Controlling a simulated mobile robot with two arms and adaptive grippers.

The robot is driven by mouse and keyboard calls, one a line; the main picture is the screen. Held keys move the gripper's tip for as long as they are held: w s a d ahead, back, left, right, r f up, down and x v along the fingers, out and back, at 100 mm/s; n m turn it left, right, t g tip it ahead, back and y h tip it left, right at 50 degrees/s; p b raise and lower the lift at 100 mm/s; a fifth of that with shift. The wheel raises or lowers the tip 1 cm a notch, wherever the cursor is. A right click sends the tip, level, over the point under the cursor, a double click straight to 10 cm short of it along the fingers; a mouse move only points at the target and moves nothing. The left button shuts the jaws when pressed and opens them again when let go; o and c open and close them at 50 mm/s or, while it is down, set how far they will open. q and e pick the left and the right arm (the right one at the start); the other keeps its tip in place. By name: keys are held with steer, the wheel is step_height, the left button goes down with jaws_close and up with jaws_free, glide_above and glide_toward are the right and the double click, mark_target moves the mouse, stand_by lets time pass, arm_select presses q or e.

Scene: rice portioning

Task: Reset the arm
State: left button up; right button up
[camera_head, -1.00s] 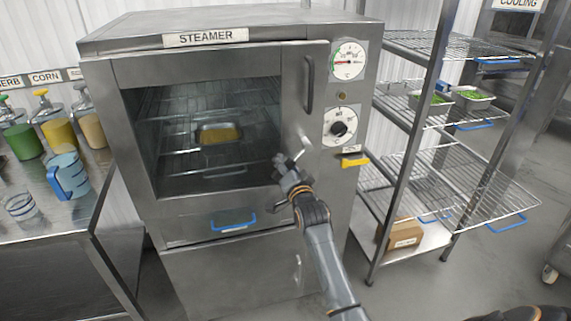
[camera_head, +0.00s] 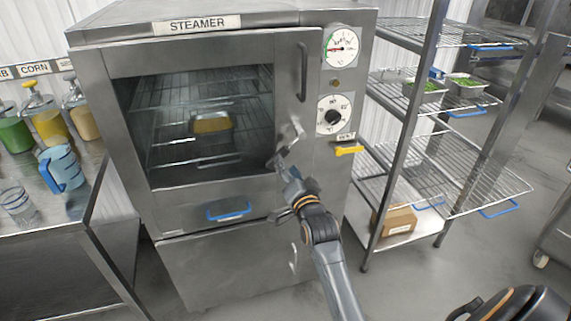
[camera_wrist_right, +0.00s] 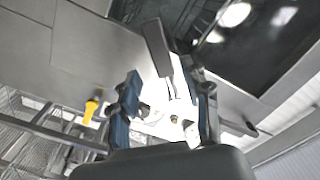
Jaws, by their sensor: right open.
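My right gripper (camera_head: 284,148) is in front of the steamer (camera_head: 225,258), over the lower right of its door and below the door handle (camera_head: 304,72). Its fingers are apart with nothing gripped. In the right wrist view my right gripper (camera_wrist_right: 165,82) shows both dark fingers spread, with the grey steamer front and a dark handle (camera_wrist_right: 157,45) beyond them. The steamer door looks shut. Through its window a tray of yellow food (camera_head: 211,124) shows on a wire rack. My left gripper is not in view.
A wire shelf rack (camera_head: 402,135) with trays of green food (camera_head: 467,88) and a cardboard box (camera_head: 396,221) stands to the right. A steel counter (camera_head: 75,207) with dispensers and a blue jug (camera_head: 63,168) is on the left.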

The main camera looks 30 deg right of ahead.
stand_by(0.4)
steer(key=s+a+f+n+g+y, duration=0.1)
steer(key=s+a+f+n+g, duration=0.15)
steer(key=f, duration=0.85)
steer(key=s+a+f+n+g+y, duration=0.1)
steer(key=a+f+n+g+y, duration=0.15)
steer(key=f, duration=0.95)
steer(key=s+a+f+n+g, duration=0.1)
steer(key=s+a+f, duration=0.1)
steer(key=s+f, duration=0.45)
steer(key=s+a+f+n+g, duration=0.1)
steer(key=s+a+f+g, duration=0.15)
steer(key=f, duration=0.65)
steer(key=s+a+f+n+g+y, duration=0.1)
steer(key=s+f+n+g, duration=0.1)
steer(key=s+f, duration=0.75)
steer(key=s+a+f+n+g, duration=0.2)
steer(key=s+f, duration=0.4)
steer(key=s, duration=0.6)
steer(key=s+f+n+g, duration=0.1)
steer(key=s+f+g, duration=0.1)
steer(key=s, duration=0.8)
steer(key=s+d+f+n+g, duration=0.1)
steer(key=s+f+n+g, duration=0.1)
steer(key=s, duration=0.7)
steer(key=shift+s+d+f, duration=0.15)
steer(key=shift+s+f, duration=0.25)
steer(key=shift+f, duration=0.45)
